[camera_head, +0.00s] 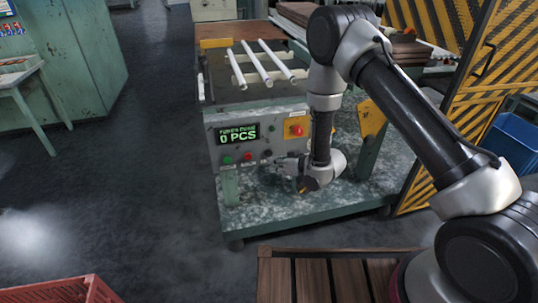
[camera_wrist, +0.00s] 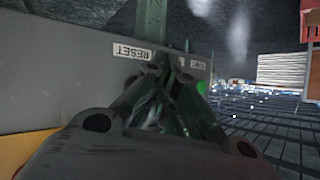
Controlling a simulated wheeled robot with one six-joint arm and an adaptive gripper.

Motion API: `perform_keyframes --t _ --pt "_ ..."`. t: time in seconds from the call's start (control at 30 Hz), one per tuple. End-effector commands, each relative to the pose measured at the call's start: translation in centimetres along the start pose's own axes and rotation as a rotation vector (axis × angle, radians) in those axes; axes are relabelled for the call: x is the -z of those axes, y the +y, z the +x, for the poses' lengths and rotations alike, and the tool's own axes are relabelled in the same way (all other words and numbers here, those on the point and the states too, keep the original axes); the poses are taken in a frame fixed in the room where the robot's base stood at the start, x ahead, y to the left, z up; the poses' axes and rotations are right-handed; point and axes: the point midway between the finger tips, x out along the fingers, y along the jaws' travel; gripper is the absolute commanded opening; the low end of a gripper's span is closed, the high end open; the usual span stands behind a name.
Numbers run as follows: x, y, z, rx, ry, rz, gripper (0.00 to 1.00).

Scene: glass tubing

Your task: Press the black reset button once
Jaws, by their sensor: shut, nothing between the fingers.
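The black reset button (camera_head: 267,153) is at the right end of a row of buttons on the grey control panel (camera_head: 284,146). My gripper (camera_head: 279,161) is shut and empty, its fingertips close to the panel, just right of and slightly below the black button. I cannot tell whether they touch anything. In the wrist view the fingertips (camera_wrist: 171,66) point towards the panel, beside the upside-down RESET label (camera_wrist: 132,51). The black button cannot be made out there, as the fingers cover that area. The display (camera_head: 238,134) reads 0 PCS.
A red button (camera_head: 247,156) and a green button (camera_head: 227,160) sit left of the black one. A red emergency knob (camera_head: 296,130) on a yellow plate is above my gripper. White tubes (camera_head: 262,64) lie on the machine above. Open floor lies to the left.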

Motion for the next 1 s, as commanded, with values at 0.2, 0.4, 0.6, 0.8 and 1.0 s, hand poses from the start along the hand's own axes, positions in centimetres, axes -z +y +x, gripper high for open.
perform_keyframes --t 0.2,0.4,0.6,0.8,1.0 --pt "-1.2 -1.2 -1.6 0.001 -0.003 0.001 0.0" --pt "-2.0 -2.0 -2.7 0.001 -0.001 0.0 0.0" --pt "-2.1 -2.1 -2.9 0.0 0.0 0.0 0.0" --pt "-2.1 -2.1 -2.9 0.0 0.0 0.0 0.0" --pt "-2.1 -2.1 -2.9 0.0 0.0 0.0 0.0"
